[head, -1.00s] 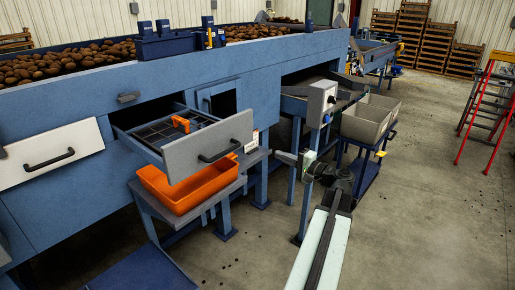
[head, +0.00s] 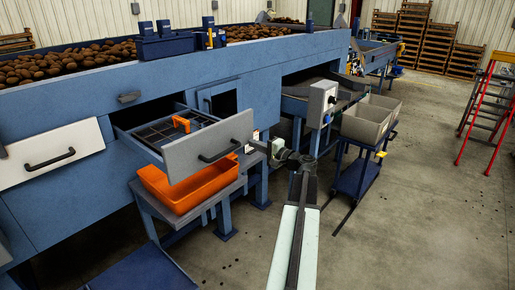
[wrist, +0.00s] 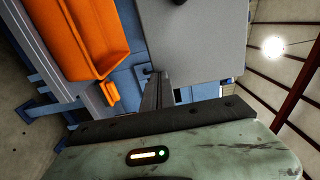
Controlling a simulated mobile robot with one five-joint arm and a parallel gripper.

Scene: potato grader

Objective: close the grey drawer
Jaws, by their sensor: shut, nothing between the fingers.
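The grey drawer (head: 200,150) is pulled out from the blue machine, its black bar handle (head: 219,151) on the front. A dark divided insert and an orange object (head: 181,124) show inside it. My gripper (head: 254,143) is just right of the drawer front in the head view, its fingers shut and empty. In the wrist view the grey front (wrist: 205,40) fills the upper middle, and my shut fingers (wrist: 155,80) point towards its lower edge. I cannot tell whether they touch it.
An orange bin (head: 160,184) stands on a blue stand below the drawer; it also shows in the wrist view (wrist: 82,38). A white drawer front (head: 50,155) is at left.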

